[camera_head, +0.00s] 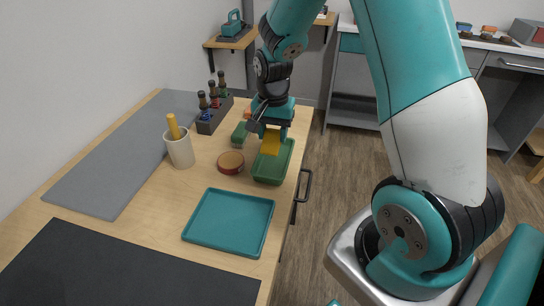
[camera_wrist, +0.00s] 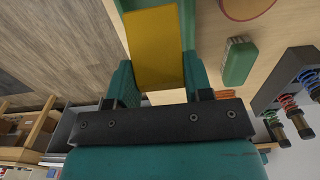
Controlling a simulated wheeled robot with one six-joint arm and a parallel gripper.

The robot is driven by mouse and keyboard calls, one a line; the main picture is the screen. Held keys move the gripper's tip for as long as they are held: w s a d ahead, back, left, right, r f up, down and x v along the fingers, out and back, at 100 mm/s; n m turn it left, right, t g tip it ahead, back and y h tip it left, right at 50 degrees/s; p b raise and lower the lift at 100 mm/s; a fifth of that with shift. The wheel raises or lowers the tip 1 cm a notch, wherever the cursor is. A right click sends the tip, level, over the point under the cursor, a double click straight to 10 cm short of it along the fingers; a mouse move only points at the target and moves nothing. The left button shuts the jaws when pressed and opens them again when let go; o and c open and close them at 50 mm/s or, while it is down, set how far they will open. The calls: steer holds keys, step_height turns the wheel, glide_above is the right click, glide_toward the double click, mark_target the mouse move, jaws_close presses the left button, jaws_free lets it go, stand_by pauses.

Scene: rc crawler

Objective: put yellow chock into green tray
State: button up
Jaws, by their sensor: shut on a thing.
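The yellow chock (camera_head: 270,144) is held between the fingers of my gripper (camera_head: 272,132). In the wrist view the chock (camera_wrist: 155,50) shows as a flat yellow face between the two teal fingers of my gripper (camera_wrist: 160,75). The green tray (camera_head: 271,176) lies on the table near its right edge. In the head view the chock overlaps the far part of this tray and looks to be above it. I cannot tell the exact height between them.
A teal tray (camera_head: 229,223) lies nearer. A round red-brown thing (camera_head: 231,162) and a green brush-like block (camera_head: 238,134) sit left of the green tray. A cup (camera_head: 180,150) and a dark rack (camera_head: 213,116) with shock absorbers stand farther left. The dark mat (camera_head: 120,270) is bare.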

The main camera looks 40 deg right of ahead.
mark_target(273, 131)
step_height(273, 131, down, 8)
steer(key=shift+f, duration=0.1)
stand_by(0.4)
steer(key=o, duration=0.8)
steer(key=shift+f, duration=0.1)
step_height(273, 131, up, 12)
steer(key=shift+f, duration=0.1)
steer(key=a+r, duration=0.1)
steer(key=a+r+n, duration=0.1)
steer(key=shift+s+a+r, duration=0.15)
steer(key=shift+s+a, duration=0.2)
steer(key=shift+s, duration=0.05)
steer(key=s+a+r+n+y, duration=0.1)
steer(key=s+a+r+n, duration=0.2)
steer(key=s+a+n, duration=0.2)
steer(key=s+a+r+n+y, duration=0.1)
steer(key=s+a+r+n, duration=0.3)
steer(key=s+a+n, duration=0.2)
steer(key=s+a+r+n+y, duration=0.2)
steer(key=s+a+r+n, duration=0.1)
steer(key=s+a+n, duration=0.2)
steer(key=shift+s+a+r+n, duration=0.15)
steer(key=shift+s+a, duration=0.3)
steer(key=shift+s, duration=0.3)
steer(key=shift+s+a+r+n, duration=0.1)
steer(key=shift+s+a, duration=0.3)
steer(key=shift+s, duration=0.4)
steer(key=shift+s+a+r+n, duration=0.15)
steer(key=shift+s+a, duration=0.3)
steer(key=shift+s, duration=0.3)
